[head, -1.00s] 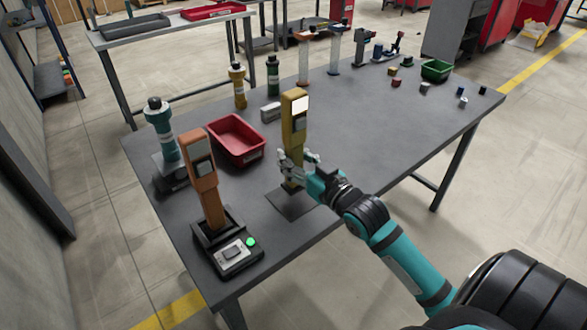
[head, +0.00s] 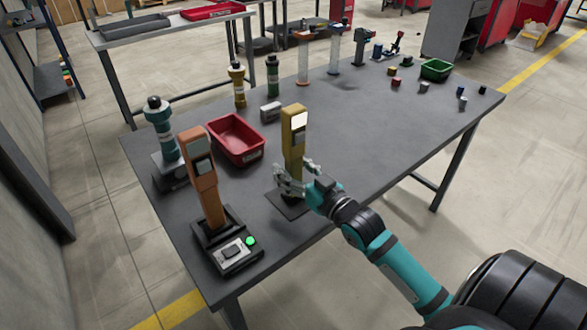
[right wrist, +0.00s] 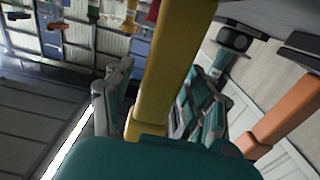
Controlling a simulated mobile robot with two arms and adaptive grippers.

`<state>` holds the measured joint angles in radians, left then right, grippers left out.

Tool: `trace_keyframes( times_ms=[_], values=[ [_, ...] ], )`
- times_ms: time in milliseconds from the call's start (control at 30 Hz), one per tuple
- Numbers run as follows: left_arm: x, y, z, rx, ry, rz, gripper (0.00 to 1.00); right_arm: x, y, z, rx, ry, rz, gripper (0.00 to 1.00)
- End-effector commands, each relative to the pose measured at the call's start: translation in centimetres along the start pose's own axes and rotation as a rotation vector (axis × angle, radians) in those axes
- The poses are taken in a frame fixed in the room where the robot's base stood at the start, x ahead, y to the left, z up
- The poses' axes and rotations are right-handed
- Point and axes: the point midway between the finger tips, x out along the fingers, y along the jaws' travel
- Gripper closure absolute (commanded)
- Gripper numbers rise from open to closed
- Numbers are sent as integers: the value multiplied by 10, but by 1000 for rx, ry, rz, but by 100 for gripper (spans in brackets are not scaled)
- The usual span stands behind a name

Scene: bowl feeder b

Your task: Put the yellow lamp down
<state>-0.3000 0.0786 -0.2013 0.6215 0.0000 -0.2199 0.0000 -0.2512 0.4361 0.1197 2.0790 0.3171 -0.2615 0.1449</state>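The yellow lamp (head: 293,130) stands upright at the near side of the grey table, with its foot over a dark square plate (head: 290,208). Its lit white face is near the top. My right gripper (head: 291,179) is around the lower part of its post. In the right wrist view the yellow post (right wrist: 172,75) passes between the fingers, with a gap visible on the left side, so the gripper looks open. The lamp's bottom is partly hidden by the fingers. My left gripper is not in view.
An orange lamp (head: 200,170) stands in a black base with a green light to the left. A red bin (head: 236,140), a grey block (head: 270,111) and bottles stand behind.

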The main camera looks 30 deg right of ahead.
Motion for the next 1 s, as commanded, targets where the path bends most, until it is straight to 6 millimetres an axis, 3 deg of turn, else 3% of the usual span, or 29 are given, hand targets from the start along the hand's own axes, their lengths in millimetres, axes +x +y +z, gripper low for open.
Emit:
trace_keyframes(
  times_ms=[267, 700, 1000],
  values=[
    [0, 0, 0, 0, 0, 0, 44, -9, 0, -1, 0, -2, -1, 44],
    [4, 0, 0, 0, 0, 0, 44, -95, 0, -1, 0, -4, 0, 44],
    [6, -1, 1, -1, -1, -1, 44, -119, 0, -3, 0, 0, 1, 44]
  ],
)
